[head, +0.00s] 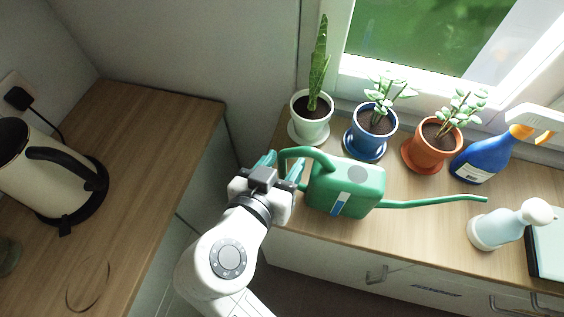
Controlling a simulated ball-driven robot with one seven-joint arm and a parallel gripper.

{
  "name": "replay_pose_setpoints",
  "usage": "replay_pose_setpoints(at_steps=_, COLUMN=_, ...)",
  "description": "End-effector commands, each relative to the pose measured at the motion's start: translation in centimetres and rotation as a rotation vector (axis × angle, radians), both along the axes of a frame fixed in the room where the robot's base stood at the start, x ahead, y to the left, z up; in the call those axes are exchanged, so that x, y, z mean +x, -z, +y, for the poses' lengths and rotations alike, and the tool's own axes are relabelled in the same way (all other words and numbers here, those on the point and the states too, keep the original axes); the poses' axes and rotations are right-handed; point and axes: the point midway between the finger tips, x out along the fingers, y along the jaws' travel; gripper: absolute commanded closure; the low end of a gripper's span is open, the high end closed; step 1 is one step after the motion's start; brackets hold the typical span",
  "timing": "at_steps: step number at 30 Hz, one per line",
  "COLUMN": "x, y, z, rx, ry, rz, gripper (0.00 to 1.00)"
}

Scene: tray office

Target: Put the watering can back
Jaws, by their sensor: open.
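The green watering can (345,190) stands upright on the wooden counter under the window. Its long thin spout points right and its looped handle is on the left side. A blue and white strip marks its front. My gripper (281,167) is at the can's left end, with its fingers open around or right beside the handle. From this view I cannot tell whether the handle is between the fingers. The gripper hides part of the can's left side.
Behind the can stand potted plants in white (311,127), blue (368,145) and terracotta (430,155) pots. A blue spray bottle (484,157) and a pale spray bottle (500,228) stand right. A kettle (40,180) is on the left counter (150,125), across a gap.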

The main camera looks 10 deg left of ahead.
Motion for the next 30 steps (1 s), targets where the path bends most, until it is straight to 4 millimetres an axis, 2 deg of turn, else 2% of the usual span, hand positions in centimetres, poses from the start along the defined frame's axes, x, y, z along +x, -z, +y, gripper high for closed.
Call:
replay_pose_setpoints(at_steps=5, x=-1.5, y=-0.8, z=0.4, rx=0.002, ry=-0.003, rz=-0.003, gripper=0.52)
replay_pose_setpoints(at_steps=12, x=-6.0, y=-2.6, z=1.2, rx=0.004, ry=-0.004, rz=-0.001, gripper=0.52)
replay_pose_setpoints(at_steps=18, x=-9.2, y=-4.0, z=1.8, rx=0.001, ry=-0.003, rz=-0.001, gripper=0.52)
replay_pose_setpoints(at_steps=24, x=-10.7, y=-4.7, z=2.0, rx=0.001, ry=-0.001, rz=-0.001, gripper=0.52)
replay_pose_setpoints(at_steps=30, x=-11.0, y=-4.8, z=2.0, rx=0.0, ry=0.0, rz=0.0, gripper=0.52)
